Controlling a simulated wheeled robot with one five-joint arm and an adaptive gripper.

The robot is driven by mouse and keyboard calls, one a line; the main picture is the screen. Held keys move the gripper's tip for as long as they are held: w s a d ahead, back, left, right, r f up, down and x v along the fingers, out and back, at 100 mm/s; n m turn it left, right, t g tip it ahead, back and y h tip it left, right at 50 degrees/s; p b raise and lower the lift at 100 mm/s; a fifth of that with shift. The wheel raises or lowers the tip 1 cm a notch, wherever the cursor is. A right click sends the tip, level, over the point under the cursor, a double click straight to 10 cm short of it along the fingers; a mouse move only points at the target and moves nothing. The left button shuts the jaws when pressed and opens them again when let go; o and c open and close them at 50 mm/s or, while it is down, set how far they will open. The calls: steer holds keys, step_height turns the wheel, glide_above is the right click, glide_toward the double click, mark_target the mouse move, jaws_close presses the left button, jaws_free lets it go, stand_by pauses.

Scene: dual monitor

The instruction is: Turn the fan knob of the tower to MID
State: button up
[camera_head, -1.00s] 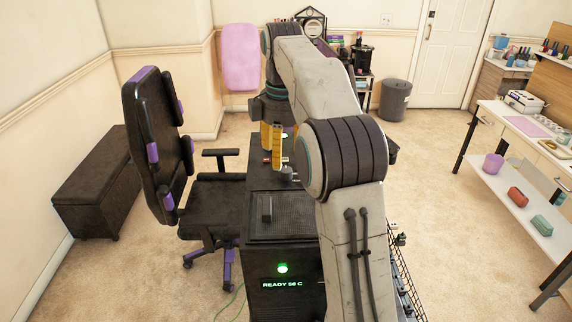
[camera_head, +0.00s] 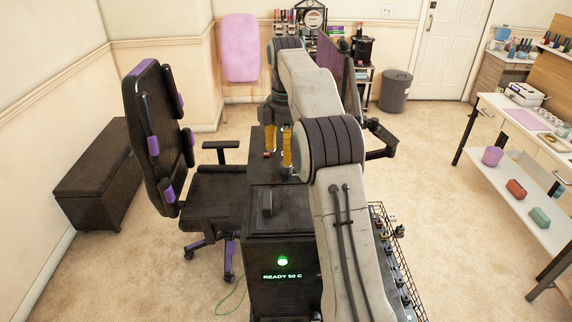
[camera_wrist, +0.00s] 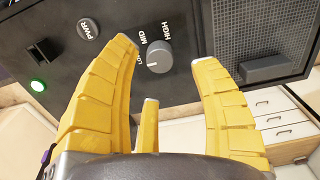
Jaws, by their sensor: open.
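The tower (camera_head: 262,300) stands dark in the front middle of the head view, with a green light and a READY display on its face. In the wrist view its dark panel (camera_wrist: 200,20) carries a PWR button and a grey round fan knob (camera_wrist: 160,57). The labels HIGH, MID and a partly hidden LO run around the knob. A pale mark shows at the knob's left edge, near LO. My gripper (camera_wrist: 162,58) is open, with yellow fingers on both sides of the knob in the picture; contact cannot be told.
A black and purple chair (camera_head: 160,140) stands left of the desk. A wire basket (camera_head: 398,260) with small items is right of the tower, partly behind my arm. A monitor (camera_head: 335,72) stands behind the arm. Carpet is open at right, before the white shelf table (camera_head: 510,180).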

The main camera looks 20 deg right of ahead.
steer(key=shift+f, duration=2.2)
jaws_close()
